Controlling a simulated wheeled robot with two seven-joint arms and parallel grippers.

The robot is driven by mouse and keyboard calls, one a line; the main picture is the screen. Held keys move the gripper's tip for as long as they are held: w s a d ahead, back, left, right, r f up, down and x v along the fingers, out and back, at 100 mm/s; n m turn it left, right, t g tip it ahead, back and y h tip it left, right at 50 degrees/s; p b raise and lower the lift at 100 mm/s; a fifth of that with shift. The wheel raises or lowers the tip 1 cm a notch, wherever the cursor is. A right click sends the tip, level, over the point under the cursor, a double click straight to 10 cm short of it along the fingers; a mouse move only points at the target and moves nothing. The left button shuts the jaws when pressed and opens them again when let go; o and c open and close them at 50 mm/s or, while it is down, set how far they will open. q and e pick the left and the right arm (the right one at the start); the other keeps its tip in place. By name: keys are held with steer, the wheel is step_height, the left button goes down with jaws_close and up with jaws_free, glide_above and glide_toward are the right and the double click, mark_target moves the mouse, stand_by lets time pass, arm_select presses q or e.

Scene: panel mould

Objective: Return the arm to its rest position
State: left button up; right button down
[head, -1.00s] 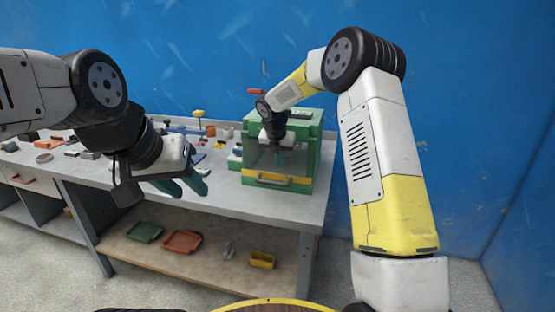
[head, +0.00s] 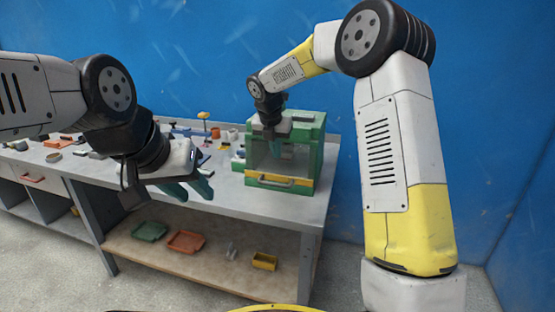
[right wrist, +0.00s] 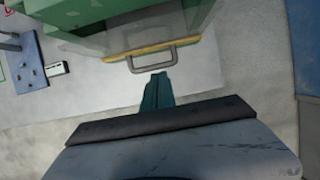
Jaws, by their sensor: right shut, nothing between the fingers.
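My right arm reaches from the right toward the green box (head: 318,150) with a clear front and a yellow front bar with a handle (head: 282,182). My right gripper (head: 274,148) points down, shut and empty, and overlaps the box's clear front in the head view. In the right wrist view its teal fingers (right wrist: 158,92) are together, with the handle (right wrist: 152,58) just beyond their tips. Whether they touch the box I cannot tell. My left gripper (head: 188,188) is held in front of the bench at left; its teal fingers are apart and empty.
The grey bench (head: 240,200) carries several small parts at the back left. Its lower shelf holds a green tray (head: 149,231), a red-orange tray (head: 186,241) and a yellow bin (head: 264,262). A blue wall (head: 200,60) stands behind. Bare floor shows in front.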

steer(key=s+d+r+m+y, duration=0.1)
steer(key=s+d+r+m, duration=0.35)
steer(key=s+m, duration=0.3)
steer(key=s+d+r+m, duration=0.4)
steer(key=s+r+m, duration=0.25)
steer(key=s, duration=0.25)
steer(key=s+d+f+m+t+y, duration=0.1)
steer(key=s+d+m, duration=0.1)
steer(key=s+m, duration=0.7)
steer(key=s+d+f+m+t+y, duration=0.1)
steer(key=s+d+m, duration=0.1)
steer(key=s+m, duration=0.6)
steer(key=shift+s+m+y, duration=0.3)
steer(key=shift+s+m, duration=0.1)
steer(key=shift+s, duration=0.7)
